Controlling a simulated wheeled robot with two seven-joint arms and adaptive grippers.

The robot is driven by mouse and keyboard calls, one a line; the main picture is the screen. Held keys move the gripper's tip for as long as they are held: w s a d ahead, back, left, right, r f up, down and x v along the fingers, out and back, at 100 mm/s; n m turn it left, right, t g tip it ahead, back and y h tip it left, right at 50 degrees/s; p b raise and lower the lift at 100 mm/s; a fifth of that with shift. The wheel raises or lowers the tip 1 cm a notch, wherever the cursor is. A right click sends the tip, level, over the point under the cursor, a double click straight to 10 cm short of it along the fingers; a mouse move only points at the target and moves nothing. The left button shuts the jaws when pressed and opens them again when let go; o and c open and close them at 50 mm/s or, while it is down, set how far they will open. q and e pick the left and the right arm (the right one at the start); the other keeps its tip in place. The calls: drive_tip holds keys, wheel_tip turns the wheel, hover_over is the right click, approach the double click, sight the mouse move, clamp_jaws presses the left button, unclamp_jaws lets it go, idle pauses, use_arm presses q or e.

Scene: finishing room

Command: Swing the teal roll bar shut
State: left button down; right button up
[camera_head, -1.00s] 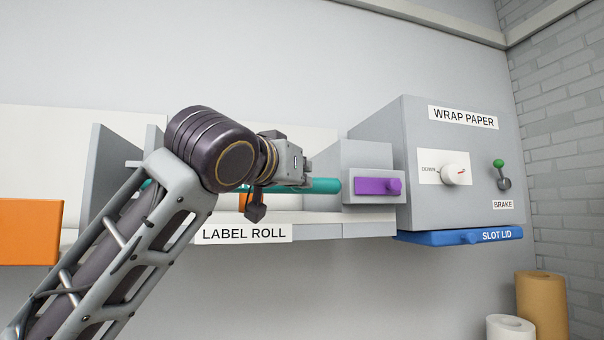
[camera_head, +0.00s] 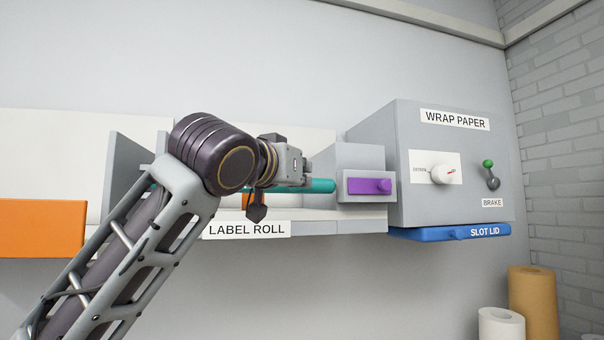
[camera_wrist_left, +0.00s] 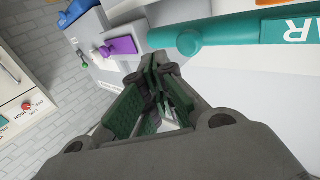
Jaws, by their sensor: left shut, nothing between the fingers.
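The teal roll bar (camera_head: 318,186) runs level across the front of the label roll bay in the head view, its left part hidden behind my left arm. In the left wrist view the bar (camera_wrist_left: 250,32) crosses the upper right, with white lettering and a round knob at its end. My left gripper (camera_wrist_left: 158,66) is shut and empty. Its fingertips are beside the knob end, with a visible gap in the picture; depth is hard to judge. In the head view the left wrist is in front of the bar and hides the fingertips. My right gripper is out of view.
A purple drawer or latch (camera_head: 368,186) sits right of the bar. The wrap paper box (camera_head: 450,190) has a dial and green brake lever, with a blue slot lid (camera_head: 450,233) below. An orange panel (camera_head: 40,228) is at left. Paper rolls (camera_head: 500,325) stand lower right.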

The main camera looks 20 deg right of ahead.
use_arm(q)
drive_tip(key=s+a+b, duration=0.2)
drive_tip(key=s+b, duration=0.1)
drive_tip(key=s, duration=0.7)
drive_tip(key=shift+a, duration=0.15)
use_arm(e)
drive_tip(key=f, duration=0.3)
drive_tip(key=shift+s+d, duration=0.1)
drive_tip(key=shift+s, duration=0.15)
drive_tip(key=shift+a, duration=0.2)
